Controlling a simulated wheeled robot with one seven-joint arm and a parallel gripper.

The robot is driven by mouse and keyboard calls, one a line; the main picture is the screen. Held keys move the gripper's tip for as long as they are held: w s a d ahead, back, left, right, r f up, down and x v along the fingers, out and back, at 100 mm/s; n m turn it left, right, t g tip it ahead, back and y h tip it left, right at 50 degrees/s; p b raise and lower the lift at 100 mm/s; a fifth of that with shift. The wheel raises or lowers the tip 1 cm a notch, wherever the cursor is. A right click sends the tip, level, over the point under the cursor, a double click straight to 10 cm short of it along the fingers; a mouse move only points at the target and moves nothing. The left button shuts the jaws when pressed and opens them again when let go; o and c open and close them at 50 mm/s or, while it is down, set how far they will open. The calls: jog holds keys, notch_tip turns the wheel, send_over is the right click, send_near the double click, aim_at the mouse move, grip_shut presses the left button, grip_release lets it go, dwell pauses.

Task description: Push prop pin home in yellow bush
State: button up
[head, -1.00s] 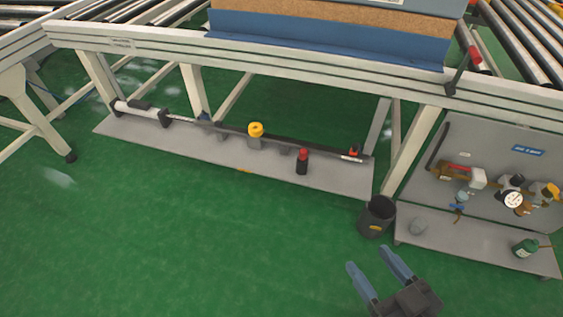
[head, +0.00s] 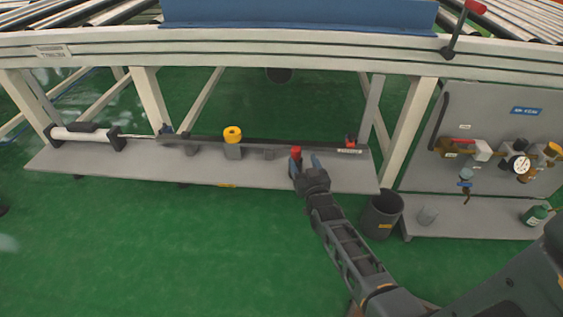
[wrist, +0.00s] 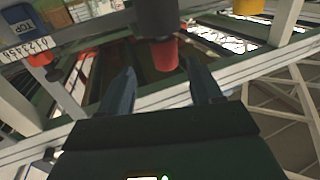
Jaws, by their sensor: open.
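My gripper (head: 305,162) is open at the pin. In the wrist view the red end lies between and just beyond the two blue-grey fingers (wrist: 161,85), with no grip on it. My gripper hides the pin's lower part in the head view.
A long dark bar (head: 270,141) runs along the shelf (head: 130,166) behind the bush. A white cylinder (head: 82,135) lies at its left end. A black bin (head: 382,214) and a gauge panel (head: 495,120) stand right. The frame beam (head: 250,45) crosses above.

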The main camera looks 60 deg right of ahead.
aim_at(295, 148)
jog(key=shift+w+a+b+x, duration=0.15)
jog(key=shift+b+x, duration=0.4)
jog(key=shift+x, duration=1.4)
jog(key=shift+w+a+b+x, duration=0.1)
jog(key=shift+b+x, duration=0.4)
jog(key=shift+x, duration=1.5)
jog(key=shift+f, duration=0.1)
jog(key=shift+c, duration=0.5)
jog(key=c, duration=1)
